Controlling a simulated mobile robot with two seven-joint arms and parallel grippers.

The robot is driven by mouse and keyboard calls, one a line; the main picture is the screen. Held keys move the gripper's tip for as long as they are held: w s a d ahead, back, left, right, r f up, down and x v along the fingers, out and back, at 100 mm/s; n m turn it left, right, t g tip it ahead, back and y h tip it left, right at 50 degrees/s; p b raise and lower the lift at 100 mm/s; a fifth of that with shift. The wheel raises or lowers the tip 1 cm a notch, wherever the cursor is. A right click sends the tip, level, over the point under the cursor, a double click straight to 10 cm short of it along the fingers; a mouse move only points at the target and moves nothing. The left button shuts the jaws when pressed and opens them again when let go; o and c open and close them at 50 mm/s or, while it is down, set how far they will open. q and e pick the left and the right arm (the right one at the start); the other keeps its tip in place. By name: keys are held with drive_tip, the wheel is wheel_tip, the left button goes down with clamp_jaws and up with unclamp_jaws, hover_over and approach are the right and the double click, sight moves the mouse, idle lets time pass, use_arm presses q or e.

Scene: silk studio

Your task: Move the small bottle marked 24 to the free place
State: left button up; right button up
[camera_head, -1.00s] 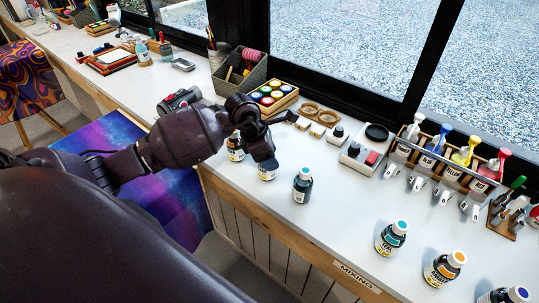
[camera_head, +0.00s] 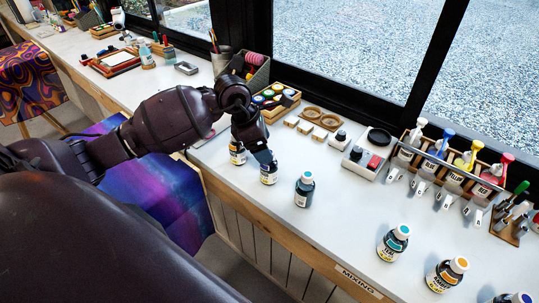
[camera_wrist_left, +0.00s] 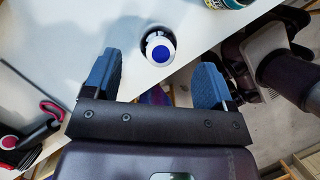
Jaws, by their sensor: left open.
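Several small dark bottles with pale labels stand upright along the front of the white counter. One bottle (camera_head: 268,173) stands just below my left gripper (camera_head: 260,153), and another bottle (camera_head: 238,155) stands to its left, partly hidden by the hand. A third bottle (camera_head: 304,189) stands to the right. I cannot read a 24 on any label. In the left wrist view my open left gripper (camera_wrist_left: 153,78) points at a bottle with a white cap and blue dot (camera_wrist_left: 158,49). The cap is just past the fingertips, with nothing held. My right gripper is out of view.
More bottles stand at the front right, one with a teal cap (camera_head: 393,243) and one with an orange cap (camera_head: 447,273). A wooden piece with two round rings (camera_head: 321,118) lies behind, near the paint tray (camera_head: 275,97). A bottle rack (camera_head: 452,172) stands at the right.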

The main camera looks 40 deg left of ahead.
use_arm(q)
drive_tip(key=v, duration=0.6)
drive_tip(key=s+d+f+n+t+h, duration=0.2)
drive_tip(key=d+n+t+h, duration=0.1)
drive_tip(key=d+n+h, duration=0.35)
drive_tip(key=s+d+f+n+t+h, duration=0.2)
drive_tip(key=s+d+n+t+h, duration=0.1)
drive_tip(key=d+n+h, duration=0.35)
drive_tip(key=s+a+f+n+t+y, duration=0.1)
drive_tip(key=a+f+n+t+y, duration=0.25)
drive_tip(key=n+y, duration=0.45)
drive_tip(key=s+a+f+n+t+y, duration=0.1)
drive_tip(key=a+f+n+t+y, duration=0.25)
drive_tip(key=n, duration=0.85)
drive_tip(key=s+d+f+n+g+y, duration=0.1)
drive_tip(key=s+f+n+g+y, duration=0.3)
drive_tip(key=s+f+n, duration=0.6)
wheel_tip(320, 180, down, 5)
drive_tip(key=shift+s+d+r+n+g+y, duration=0.3)
drive_tip(key=shift+n+y, duration=0.25)
drive_tip(key=shift+n, duration=0.45)
